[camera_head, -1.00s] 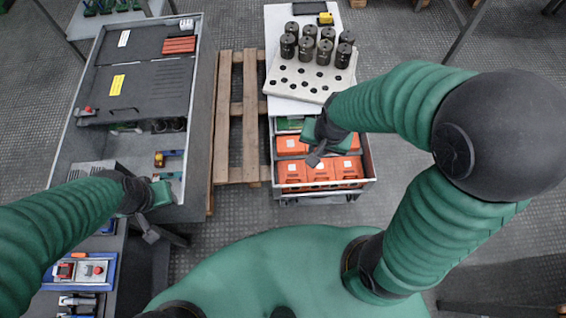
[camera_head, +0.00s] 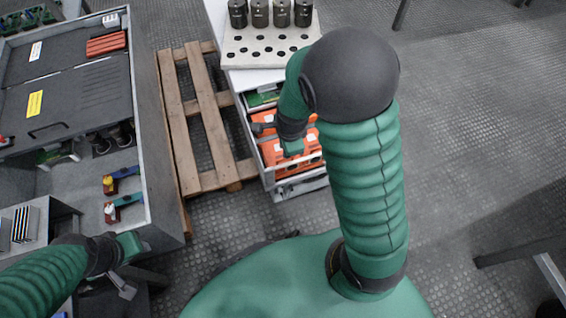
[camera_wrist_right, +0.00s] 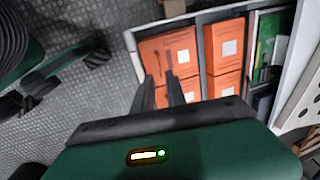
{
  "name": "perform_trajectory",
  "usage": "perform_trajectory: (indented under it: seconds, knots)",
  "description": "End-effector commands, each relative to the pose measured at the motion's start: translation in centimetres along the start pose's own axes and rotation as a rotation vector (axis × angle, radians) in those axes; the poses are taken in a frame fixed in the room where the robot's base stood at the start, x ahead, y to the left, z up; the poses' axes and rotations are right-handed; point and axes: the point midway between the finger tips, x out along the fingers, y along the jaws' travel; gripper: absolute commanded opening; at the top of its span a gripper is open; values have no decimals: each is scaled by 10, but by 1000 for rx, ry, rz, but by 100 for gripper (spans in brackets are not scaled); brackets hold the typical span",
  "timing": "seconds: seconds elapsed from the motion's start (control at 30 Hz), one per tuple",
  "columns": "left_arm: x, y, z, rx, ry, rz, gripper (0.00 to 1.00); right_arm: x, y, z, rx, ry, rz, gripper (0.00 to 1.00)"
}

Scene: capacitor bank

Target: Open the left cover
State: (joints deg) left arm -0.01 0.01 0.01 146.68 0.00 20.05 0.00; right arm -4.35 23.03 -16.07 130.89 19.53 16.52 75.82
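A grey cabinet (camera_head: 160,165) stands at the left in the head view. A dark cover panel (camera_head: 80,97) with a yellow label and a black handle (camera_head: 47,130) lies over part of it, apparently flat. Another dark panel (camera_head: 50,50) with a white label lies behind it. Which is the left cover I cannot tell. My left gripper (camera_head: 122,287) is at the cabinet's near edge, apart from the handle; its finger opening is unclear. My right gripper (camera_head: 262,128) is over the drawer of orange boxes. In the right wrist view its fingers (camera_wrist_right: 161,80) are apart, with nothing between them.
A plate with holes (camera_head: 268,45) carries dark cylinders (camera_head: 260,14). A wooden pallet (camera_head: 208,115) lies between the units. The floor at right (camera_head: 470,130) is mostly clear.

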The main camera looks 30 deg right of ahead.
Motion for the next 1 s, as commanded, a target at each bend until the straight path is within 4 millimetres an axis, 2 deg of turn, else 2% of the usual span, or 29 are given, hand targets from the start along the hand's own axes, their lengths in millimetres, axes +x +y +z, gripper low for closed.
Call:
perform_trajectory:
  seconds: [0.03, 0.1, 0.3, 0.43, 0.67, 0.7, 0.83, 1.0]
  knots:
    - [19, 0, 5, 0, 0, 0, 36, 24, 2, -1, 1, 1, 1, 17]
    - [31, 0, 7, 0, 0, 0, 36, 42, 2, -1, 0, 0, 0, 17]
    - [53, 0, 13, 0, 0, 0, 36, 76, 1, 0, -1, 0, -1, 17]
    - [57, 0, 13, 0, 0, 0, 36, 83, 0, 0, -1, 0, -1, 17]
    - [56, 0, 13, 0, 0, 0, 36, 82, 0, 0, -2, 0, -1, 17]
    - [56, 0, 13, 0, 0, 0, 36, 82, 0, 0, -2, 0, -1, 16]
    - [56, 0, 13, 0, 0, 0, 36, 82, 0, 0, -2, 0, -1, 0]
    - [56, 0, 13, 0, 0, 0, 36, 82, 0, 0, -2, 0, -1, 0]
